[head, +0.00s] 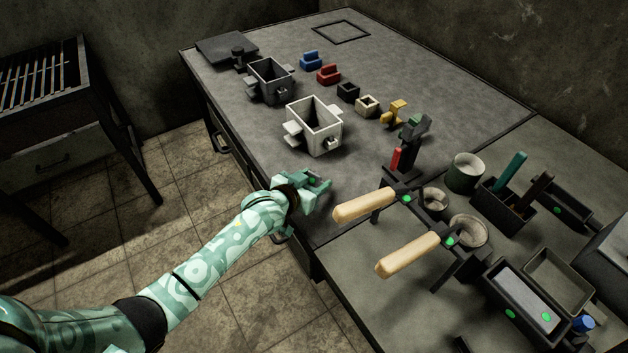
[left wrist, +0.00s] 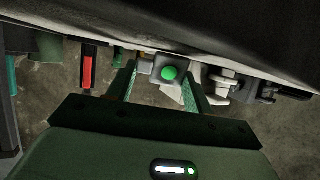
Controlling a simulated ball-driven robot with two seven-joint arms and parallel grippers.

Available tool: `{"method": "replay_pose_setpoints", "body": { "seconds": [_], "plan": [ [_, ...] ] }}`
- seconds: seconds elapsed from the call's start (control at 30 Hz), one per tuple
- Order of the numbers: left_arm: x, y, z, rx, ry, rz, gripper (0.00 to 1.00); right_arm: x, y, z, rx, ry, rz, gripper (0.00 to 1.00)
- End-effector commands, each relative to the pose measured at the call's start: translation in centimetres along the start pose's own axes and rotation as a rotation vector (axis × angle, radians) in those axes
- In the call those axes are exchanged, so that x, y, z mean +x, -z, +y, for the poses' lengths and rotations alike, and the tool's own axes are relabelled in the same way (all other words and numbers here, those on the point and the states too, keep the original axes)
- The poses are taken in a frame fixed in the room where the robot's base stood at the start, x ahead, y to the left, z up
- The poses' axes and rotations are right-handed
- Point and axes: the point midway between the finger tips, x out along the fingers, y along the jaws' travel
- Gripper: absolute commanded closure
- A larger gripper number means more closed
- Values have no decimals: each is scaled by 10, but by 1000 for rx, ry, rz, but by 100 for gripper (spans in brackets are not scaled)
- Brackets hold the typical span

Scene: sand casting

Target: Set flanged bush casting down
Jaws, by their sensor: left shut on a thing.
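My left gripper (head: 318,186) is shut on a small dark grey block-like piece with a green dot, which I take to be the flanged bush casting (head: 313,181). It is over the table's front edge, in front of the white flask. In the left wrist view the casting (left wrist: 169,71) sits between the two fingers of the left gripper (left wrist: 163,90), its green dot facing the camera. Its lower part is hidden by the gripper, and I cannot tell whether it touches the table (head: 430,85). My right gripper is in neither view.
A white flask (head: 314,128) and a dark flask (head: 270,82) stand behind the gripper. Two wooden handles (head: 364,204) (head: 407,254) and a red-marked stand (head: 397,160) are to its right. A black square outline (head: 341,32) lies on clear tabletop at the back.

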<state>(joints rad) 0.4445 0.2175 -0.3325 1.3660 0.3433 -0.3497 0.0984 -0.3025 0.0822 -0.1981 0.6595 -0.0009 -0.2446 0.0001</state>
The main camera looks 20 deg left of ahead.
Motion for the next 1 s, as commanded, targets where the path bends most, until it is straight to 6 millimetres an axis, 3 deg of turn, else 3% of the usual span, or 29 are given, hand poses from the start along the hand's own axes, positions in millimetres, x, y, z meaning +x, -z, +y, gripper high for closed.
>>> {"method": "replay_pose_setpoints", "body": {
  "seconds": [0.1,0.13,0.2,0.57,1.0],
  "plan": [
    [1,-1,0,0,0,1,74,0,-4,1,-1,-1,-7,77],
    [1,-2,0,0,0,0,46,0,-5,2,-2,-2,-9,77],
    [1,-1,0,0,0,1,27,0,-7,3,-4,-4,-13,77],
    [-4,3,0,1,0,2,27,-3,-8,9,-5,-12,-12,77],
    [-98,7,0,2,0,5,27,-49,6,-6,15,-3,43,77]
  ]
}}
